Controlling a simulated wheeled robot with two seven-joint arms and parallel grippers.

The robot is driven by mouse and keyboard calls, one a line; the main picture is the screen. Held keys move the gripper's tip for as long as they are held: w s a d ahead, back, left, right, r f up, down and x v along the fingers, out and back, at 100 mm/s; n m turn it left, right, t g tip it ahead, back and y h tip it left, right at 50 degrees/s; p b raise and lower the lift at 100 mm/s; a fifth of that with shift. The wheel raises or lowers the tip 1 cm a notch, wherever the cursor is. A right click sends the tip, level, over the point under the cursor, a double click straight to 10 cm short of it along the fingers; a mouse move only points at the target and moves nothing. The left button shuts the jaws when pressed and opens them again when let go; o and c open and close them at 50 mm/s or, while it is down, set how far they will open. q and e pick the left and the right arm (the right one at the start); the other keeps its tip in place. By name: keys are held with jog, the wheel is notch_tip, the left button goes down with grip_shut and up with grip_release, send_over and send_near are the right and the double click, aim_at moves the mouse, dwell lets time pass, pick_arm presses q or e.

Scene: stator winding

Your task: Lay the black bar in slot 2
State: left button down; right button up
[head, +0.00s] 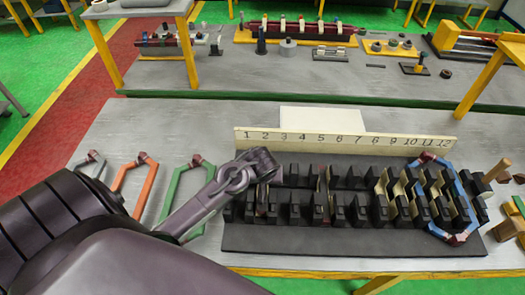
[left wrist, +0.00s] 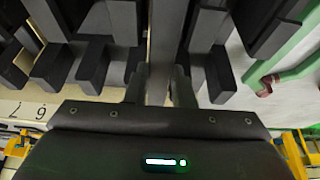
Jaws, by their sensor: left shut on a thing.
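My left gripper (head: 258,166) is over the left end of the black slotted block (head: 350,243), just in front of numbers 1 and 2 on the number board (head: 345,143). In the left wrist view its fingers (left wrist: 160,88) are closed on a dark grey bar (left wrist: 165,42), the black bar, which runs away from the fingers between the block's black teeth (left wrist: 105,62). In the head view my arm and gripper hide most of the bar and the slots at that end. I cannot tell how deep the bar sits in slot 2. My right gripper is not in view.
A blue coil (head: 465,200) lies around the teeth at the right end, among cream slot liners (head: 400,192). Green (head: 173,190), orange (head: 121,178) and grey (head: 92,158) coils lie at the left. Wooden pieces (head: 508,222) are at the right edge.

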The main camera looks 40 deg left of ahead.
pick_arm(q)
jog(key=shift+f+b, duration=1)
jog(key=shift+f, duration=0.75)
jog(key=shift+f, duration=0.1)
jog(key=c, duration=1.2)
grip_release()
jog(key=shift+o, duration=0.2)
jog(key=shift+r+p, duration=0.85)
jog(key=shift+p, duration=0.2)
